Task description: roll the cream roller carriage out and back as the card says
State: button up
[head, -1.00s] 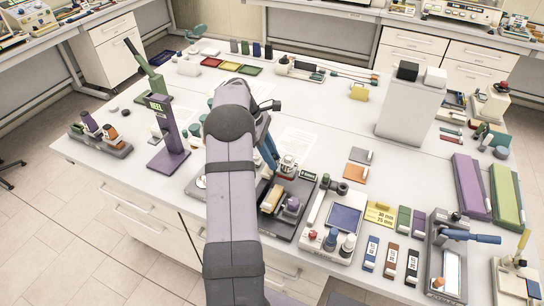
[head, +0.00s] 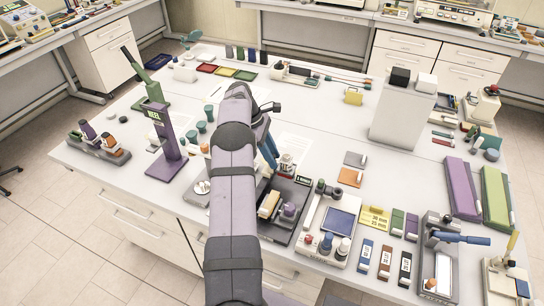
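The cream roller carriage (head: 268,204) sits on a black base (head: 279,228) at the front middle of the bench, with a purple-topped knob (head: 289,209) beside it. A yellow card (head: 375,217) with lines that look like "30 mm" and "25 mm" lies to the right. A small dark sign (head: 303,181) stands at the back of the base; its text is too small to read surely. My gripper (head: 274,163) points down behind the carriage, near the back of the base. My arm partly hides it, so its opening and any contact are unclear.
A tray with a blue pad (head: 337,222) stands close on the right of the base. A purple post stand (head: 163,150) is to the left, and a grey block (head: 402,112) at the back right. The bench behind my gripper holds a pale sheet (head: 295,145).

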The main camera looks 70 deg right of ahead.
aim_at(266, 168)
jog(key=shift+o, duration=0.2)
jog(key=shift+d, duration=0.2)
jog(key=shift+r, duration=0.1)
jog(key=b+v, duration=0.2)
jog(key=v, duration=0.5)
dwell(0.3)
